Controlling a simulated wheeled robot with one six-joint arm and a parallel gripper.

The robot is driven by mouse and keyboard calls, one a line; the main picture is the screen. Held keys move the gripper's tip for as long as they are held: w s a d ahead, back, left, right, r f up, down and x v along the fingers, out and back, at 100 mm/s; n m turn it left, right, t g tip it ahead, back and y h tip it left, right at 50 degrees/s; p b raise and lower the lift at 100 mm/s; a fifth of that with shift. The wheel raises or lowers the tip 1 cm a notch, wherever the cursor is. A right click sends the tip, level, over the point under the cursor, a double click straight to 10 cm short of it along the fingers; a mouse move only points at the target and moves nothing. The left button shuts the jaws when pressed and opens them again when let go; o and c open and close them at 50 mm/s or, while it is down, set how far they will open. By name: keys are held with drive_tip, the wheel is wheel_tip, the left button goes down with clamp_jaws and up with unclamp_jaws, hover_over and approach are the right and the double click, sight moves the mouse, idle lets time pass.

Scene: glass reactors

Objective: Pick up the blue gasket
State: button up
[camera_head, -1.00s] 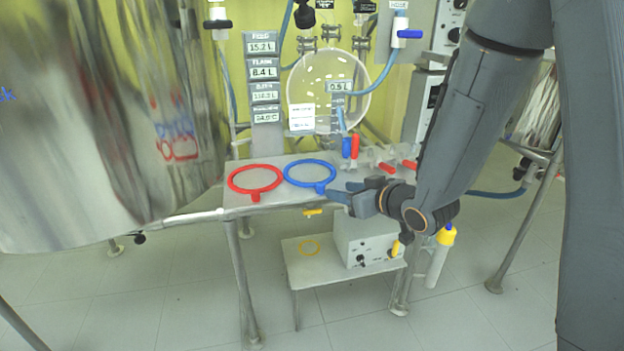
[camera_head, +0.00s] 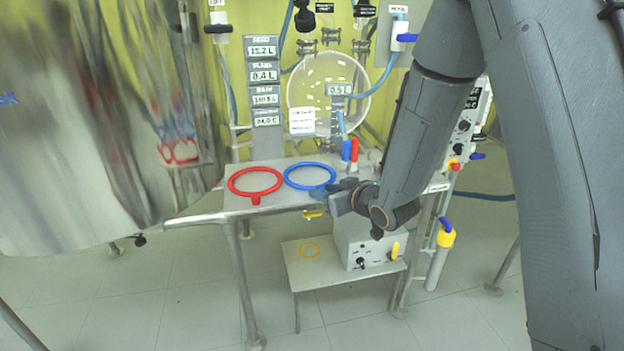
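The blue gasket (camera_head: 309,164) is a ring lying flat on the grey metal table (camera_head: 283,206), close to its front edge. Its small tab points toward the front, at the lower right of the ring. My gripper (camera_head: 325,195) is at that tab, at the table's front edge, coming from the right. Its fingers overlap the tab in the picture, and part of the tab is hidden. I cannot tell whether the fingers have closed on it.
A red gasket (camera_head: 233,191) lies just left of the blue one. Blue and red upright handles (camera_head: 346,149) stand behind my gripper. A low shelf (camera_head: 318,278) below bears a grey box (camera_head: 378,262) and a yellow ring (camera_head: 301,250). A large shiny vessel (camera_head: 90,130) fills the left.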

drive_tip(key=c, duration=0.7)
clamp_jaws()
drive_tip(key=shift+r, duration=0.1)
